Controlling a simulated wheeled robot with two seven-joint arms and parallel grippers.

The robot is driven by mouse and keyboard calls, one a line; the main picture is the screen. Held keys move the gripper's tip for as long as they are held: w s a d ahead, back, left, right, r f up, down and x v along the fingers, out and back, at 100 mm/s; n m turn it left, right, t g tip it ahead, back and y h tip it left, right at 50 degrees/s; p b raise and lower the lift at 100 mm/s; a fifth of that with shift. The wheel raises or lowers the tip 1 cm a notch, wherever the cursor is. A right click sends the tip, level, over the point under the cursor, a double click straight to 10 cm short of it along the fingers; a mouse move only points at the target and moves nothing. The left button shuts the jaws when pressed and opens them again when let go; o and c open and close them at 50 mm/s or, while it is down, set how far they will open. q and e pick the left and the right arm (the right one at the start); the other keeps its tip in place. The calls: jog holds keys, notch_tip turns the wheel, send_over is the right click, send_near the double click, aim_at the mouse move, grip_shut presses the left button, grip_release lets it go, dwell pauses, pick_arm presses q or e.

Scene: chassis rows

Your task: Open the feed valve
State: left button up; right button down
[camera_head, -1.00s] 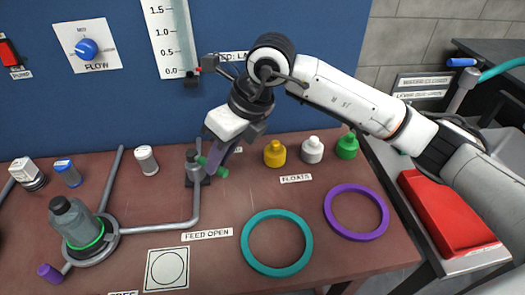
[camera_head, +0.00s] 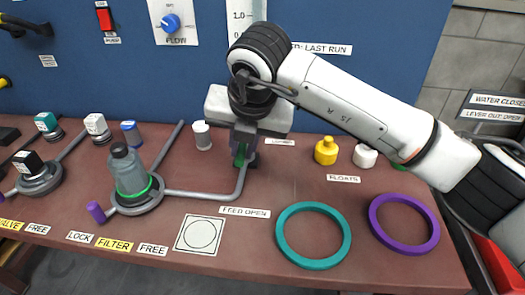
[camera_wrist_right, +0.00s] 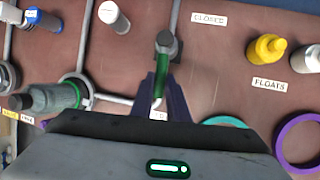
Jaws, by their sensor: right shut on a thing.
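The feed valve is a grey fitting on a pipe; its body shows in the right wrist view (camera_wrist_right: 165,42) and is mostly hidden behind my gripper in the head view. Its green lever (camera_head: 240,154) is between the fingers of my right gripper (camera_head: 242,150). In the right wrist view the lever (camera_wrist_right: 159,90) points from the valve towards my palm, and the right gripper (camera_wrist_right: 160,88) is shut on it. The "FEED OPEN" label (camera_head: 245,212) lies in front of the valve. A "CLOSED" label (camera_wrist_right: 209,18) lies beside it. My left gripper is out of view.
A grey bottle (camera_head: 129,170) stands in a ring fitting left of the valve. A white-capped cylinder (camera_head: 202,136) stands nearby. A yellow float (camera_head: 326,151), teal ring (camera_head: 314,260) and purple ring (camera_head: 404,247) are to the right. The blue panel (camera_head: 330,80) rises behind.

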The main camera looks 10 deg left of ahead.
jog(key=shift+a+m, duration=0.25)
jog(key=shift+m, duration=0.15)
jog(key=c, duration=1.7)
grip_release()
jog(key=v, duration=1)
jog(key=shift+s+r, duration=0.15)
